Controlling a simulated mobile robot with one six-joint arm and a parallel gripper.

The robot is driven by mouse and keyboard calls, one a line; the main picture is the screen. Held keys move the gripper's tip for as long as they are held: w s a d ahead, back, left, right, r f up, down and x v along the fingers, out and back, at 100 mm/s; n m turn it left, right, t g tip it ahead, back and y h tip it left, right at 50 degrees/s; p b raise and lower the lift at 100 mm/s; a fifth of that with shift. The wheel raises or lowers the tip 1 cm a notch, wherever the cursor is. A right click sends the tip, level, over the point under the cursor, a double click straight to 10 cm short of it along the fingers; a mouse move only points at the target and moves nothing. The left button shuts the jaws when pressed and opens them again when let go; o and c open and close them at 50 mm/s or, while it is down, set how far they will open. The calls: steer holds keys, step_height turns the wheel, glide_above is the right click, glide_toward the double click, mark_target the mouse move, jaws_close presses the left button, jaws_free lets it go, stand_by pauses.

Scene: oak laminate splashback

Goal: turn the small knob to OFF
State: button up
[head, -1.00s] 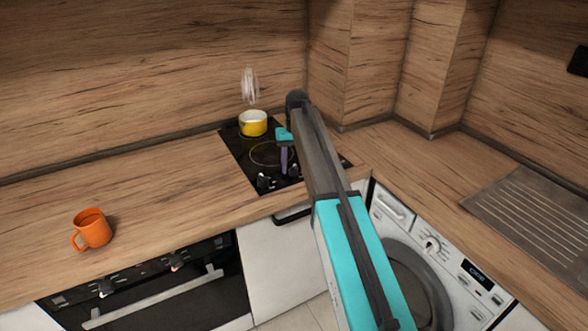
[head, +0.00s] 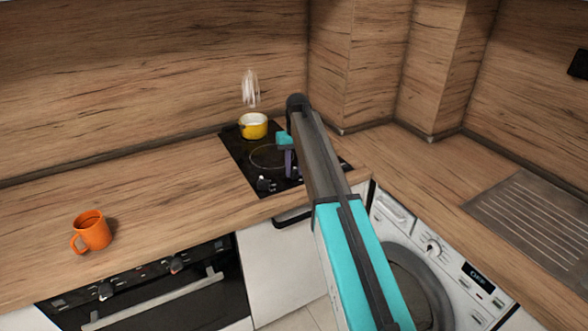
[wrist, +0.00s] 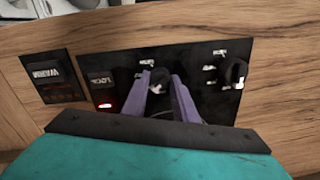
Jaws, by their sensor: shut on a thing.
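The cooktop (head: 236,150) is a black glass panel in the counter with two dark knobs at its front edge. My gripper (head: 290,163) reaches down over the right-hand one. In the wrist view, the purple fingers of my gripper (wrist: 161,95) are closed on a dark knob (wrist: 160,78) with a pale mark, one finger on each side. The fingers hide this knob in the head view. The other knob (wrist: 236,73) is free, and also shows in the head view (head: 265,184). A red light (wrist: 105,105) is lit on the panel. The knob markings are too blurred to read.
A yellow pot (head: 253,130) with steam above it stands at the back of the cooktop. An orange mug (head: 92,231) stands on the left counter. A dark labelled plate (wrist: 51,77) lies beside the cooktop panel. The counter between mug and cooktop is clear.

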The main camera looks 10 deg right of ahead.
steer(key=n, duration=0.4)
steer(key=shift+n, duration=0.4)
steer(key=n, duration=0.4)
steer(key=shift+w+a+n, duration=0.1)
steer(key=shift+n, duration=0.3)
steer(key=o, duration=1)
steer(key=shift+o, duration=0.2)
steer(key=shift+r, duration=0.1)
